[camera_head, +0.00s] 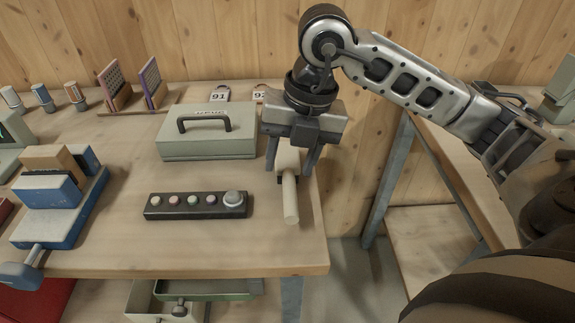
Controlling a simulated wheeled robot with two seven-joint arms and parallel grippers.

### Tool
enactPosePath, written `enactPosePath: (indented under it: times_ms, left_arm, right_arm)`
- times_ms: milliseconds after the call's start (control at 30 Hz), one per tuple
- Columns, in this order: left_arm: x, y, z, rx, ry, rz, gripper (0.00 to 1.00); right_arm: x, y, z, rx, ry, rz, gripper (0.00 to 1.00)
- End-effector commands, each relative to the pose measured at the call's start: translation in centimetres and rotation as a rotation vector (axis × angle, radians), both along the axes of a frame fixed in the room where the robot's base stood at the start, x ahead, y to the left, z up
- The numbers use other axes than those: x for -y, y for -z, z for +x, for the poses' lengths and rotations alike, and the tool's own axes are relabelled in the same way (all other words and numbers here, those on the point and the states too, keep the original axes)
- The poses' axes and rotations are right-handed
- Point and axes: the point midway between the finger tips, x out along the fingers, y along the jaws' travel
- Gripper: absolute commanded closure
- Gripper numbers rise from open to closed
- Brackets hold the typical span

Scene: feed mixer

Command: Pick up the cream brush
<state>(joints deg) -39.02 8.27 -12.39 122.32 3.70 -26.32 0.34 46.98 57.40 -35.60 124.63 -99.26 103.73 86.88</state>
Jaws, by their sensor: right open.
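The cream brush (290,199) lies on the wooden table near its right edge, its rounded handle pointing toward the table's front. My right gripper (292,172) is above the brush's far part, pointing down, with one finger on each side of it. The fingers are open, and the gripper hides some of the brush's far end. I cannot tell whether the fingers touch it. My left gripper is not in view.
A black button panel (195,205) lies left of the brush. A grey-green box (207,144) with a black handle stands behind the panel. A blue vise (62,200) is at the left. The table's right edge (322,225) is close to the brush.

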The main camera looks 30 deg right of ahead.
Motion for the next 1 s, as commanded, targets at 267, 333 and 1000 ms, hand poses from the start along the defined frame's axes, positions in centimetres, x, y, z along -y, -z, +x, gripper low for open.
enactPosePath:
  times_ms: [267,333,1000]
  left_arm:
    - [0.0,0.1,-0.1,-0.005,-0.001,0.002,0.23]
    - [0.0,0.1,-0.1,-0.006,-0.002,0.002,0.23]
    - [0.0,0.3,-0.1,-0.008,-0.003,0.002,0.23]
  right_arm:
    - [0.1,4.0,0.5,-0.005,-0.001,0.000,0.55]
    - [0.0,4.6,0.5,-0.005,-0.001,0.000,0.55]
    - [0.0,4.8,0.6,-0.001,0.000,0.001,1.00]
